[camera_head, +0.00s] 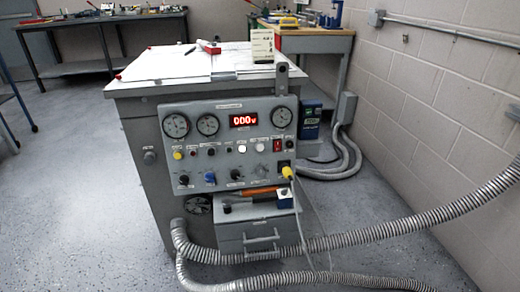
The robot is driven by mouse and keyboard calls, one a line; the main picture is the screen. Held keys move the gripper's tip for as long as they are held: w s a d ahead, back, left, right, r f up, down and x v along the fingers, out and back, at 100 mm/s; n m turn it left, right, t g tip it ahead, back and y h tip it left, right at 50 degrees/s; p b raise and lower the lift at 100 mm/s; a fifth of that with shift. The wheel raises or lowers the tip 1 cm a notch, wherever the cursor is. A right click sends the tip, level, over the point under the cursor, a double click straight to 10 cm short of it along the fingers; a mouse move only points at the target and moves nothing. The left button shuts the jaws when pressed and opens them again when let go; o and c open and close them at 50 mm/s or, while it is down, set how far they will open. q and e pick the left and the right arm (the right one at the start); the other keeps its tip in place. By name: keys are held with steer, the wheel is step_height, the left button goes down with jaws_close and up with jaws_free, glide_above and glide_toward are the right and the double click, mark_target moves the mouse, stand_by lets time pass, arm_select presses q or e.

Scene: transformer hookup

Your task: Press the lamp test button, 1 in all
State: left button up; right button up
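A grey control panel (225,172) is on the front of a grey cabinet (145,128) in the middle of the head view. A row of small controls crosses the panel: a yellow one (178,155), a red one (193,153), a black one (211,151), a white one (242,148) and another white one (261,144). A red switch (277,145) sits at the row's right end. The labels are too small to read, so I cannot tell which is the lamp test button. Neither of my grippers is in view.
A red display (244,120) reads about 000v between round gauges. Below are dark knobs, a blue knob (210,178) and a yellow plug (287,173) with a cable. A grey drawer box (250,236) and ribbed hoses (400,228) are low in front. Open floor lies left.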

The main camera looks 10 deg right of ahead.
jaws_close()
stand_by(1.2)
